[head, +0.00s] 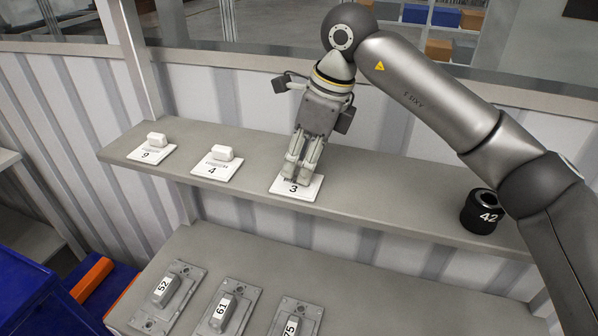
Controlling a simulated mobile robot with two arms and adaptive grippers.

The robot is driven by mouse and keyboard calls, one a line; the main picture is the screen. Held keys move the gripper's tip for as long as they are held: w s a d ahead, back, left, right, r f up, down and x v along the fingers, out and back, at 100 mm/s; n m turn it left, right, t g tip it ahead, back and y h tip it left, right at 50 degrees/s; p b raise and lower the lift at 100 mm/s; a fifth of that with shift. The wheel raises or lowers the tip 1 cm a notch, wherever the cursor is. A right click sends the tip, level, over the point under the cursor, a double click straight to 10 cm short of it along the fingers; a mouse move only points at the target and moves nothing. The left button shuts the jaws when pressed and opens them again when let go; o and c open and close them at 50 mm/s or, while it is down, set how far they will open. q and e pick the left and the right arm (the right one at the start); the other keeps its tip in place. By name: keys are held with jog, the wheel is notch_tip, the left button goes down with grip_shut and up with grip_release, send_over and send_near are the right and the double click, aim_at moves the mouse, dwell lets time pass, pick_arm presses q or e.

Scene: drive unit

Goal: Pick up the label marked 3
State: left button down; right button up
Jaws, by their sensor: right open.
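The label marked 3 (295,190) is a white plate lying on the grey upper shelf, right of two similar labels. My right gripper (298,177) points down directly over it, with its fingers covering the label's middle and back. Any raised block on this label is hidden behind the fingers. The jaws are open; I cannot tell whether the fingertips touch the label. My left gripper is not in the head view.
The label marked 4 (217,168) and the label marked 9 (152,153) lie to the left on the shelf (390,200). A black cylinder marked 42 (480,212) stands at the right. Grey parts marked 52 (166,290), 61 (222,308) and 75 (292,324) lie on the lower surface.

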jog(key=shift+s, duration=0.1)
jog(key=shift+c, duration=0.3)
grip_shut()
